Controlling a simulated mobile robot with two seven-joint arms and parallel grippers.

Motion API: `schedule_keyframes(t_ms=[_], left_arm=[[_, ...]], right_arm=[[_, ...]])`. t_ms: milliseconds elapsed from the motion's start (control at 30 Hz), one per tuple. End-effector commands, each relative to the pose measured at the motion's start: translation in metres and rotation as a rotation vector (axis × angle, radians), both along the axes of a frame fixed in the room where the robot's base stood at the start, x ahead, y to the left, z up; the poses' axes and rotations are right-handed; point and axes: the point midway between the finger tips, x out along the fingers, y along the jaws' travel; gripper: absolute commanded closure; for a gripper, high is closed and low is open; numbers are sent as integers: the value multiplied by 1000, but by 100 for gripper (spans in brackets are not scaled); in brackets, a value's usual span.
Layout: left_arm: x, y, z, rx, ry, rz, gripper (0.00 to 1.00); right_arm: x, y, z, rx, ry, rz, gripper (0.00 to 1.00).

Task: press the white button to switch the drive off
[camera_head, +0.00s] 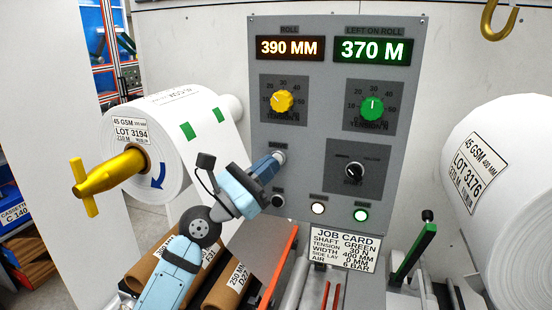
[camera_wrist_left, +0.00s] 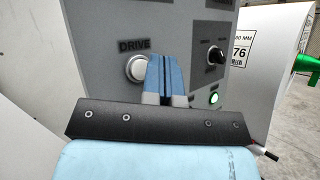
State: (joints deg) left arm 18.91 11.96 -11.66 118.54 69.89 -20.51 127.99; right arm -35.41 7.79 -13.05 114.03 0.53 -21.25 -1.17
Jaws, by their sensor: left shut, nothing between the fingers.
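The grey control panel (camera_head: 325,130) stands upright in the middle of the head view. A round white button (camera_wrist_left: 138,68) in a metal ring sits under the DRIVE label in the left wrist view. In the head view this button (camera_head: 281,155) is partly hidden by my left gripper (camera_head: 274,161). The left gripper is shut and empty, its blue fingers pointing at the panel. In the left wrist view the fingertips (camera_wrist_left: 169,57) appear just right of the button; I cannot tell whether they touch it. My right gripper is not in view.
Below are a dark button (camera_head: 278,200), a lit white button (camera_head: 318,208) and a lit green button (camera_head: 361,215). A black selector knob (camera_head: 353,170) is to the right. A white roll (camera_head: 165,160) on a yellow shaft (camera_head: 110,174) stands left; another roll (camera_head: 510,160) stands right.

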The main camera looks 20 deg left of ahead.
Motion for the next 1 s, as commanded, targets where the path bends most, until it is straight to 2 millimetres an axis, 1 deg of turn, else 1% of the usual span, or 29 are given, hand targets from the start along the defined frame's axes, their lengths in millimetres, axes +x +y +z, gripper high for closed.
schedule_keyframes(t_ms=[33,100,400,500,600,933,967,1000], left_arm=[[-5,0,3,1,1,0,100],[-13,1,3,1,1,0,100],[-42,2,2,1,1,0,100],[-49,2,2,0,1,0,100],[-52,2,1,0,0,0,100],[-52,2,0,3,0,3,100],[-51,2,-9,35,-4,28,100],[-50,2,-23,90,-14,70,100]], right_arm=[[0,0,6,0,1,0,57],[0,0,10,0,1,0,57],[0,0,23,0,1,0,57],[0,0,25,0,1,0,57],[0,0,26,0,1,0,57],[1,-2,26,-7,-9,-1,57],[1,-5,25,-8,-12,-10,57],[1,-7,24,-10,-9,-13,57]])
